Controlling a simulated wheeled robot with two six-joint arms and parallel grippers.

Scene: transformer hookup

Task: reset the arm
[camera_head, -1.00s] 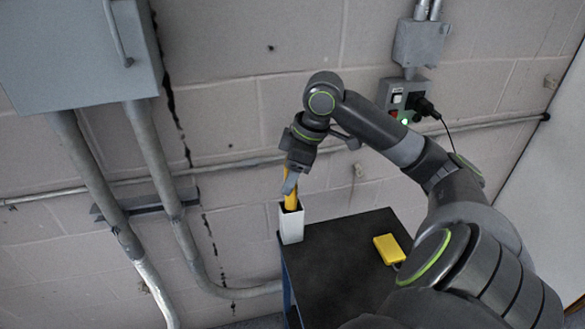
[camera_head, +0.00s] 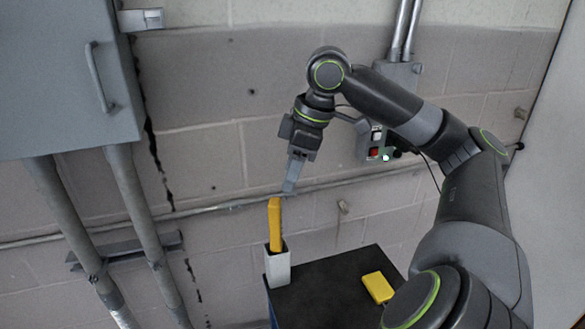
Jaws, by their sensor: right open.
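My right gripper (camera_head: 290,186) is open and empty. It points down, a little above and to the right of a yellow tool (camera_head: 275,224), with a small gap between them. The yellow tool stands upright in a white holder (camera_head: 278,268) at the left corner of a black tabletop (camera_head: 325,292). My right arm arches in from the lower right. My left gripper is not in view.
A yellow box (camera_head: 378,287) lies on the tabletop, close to my right arm. A control box (camera_head: 376,137) with a red button and a lit green light is on the wall behind my arm. A grey cabinet (camera_head: 65,80) and conduits (camera_head: 135,210) fill the left.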

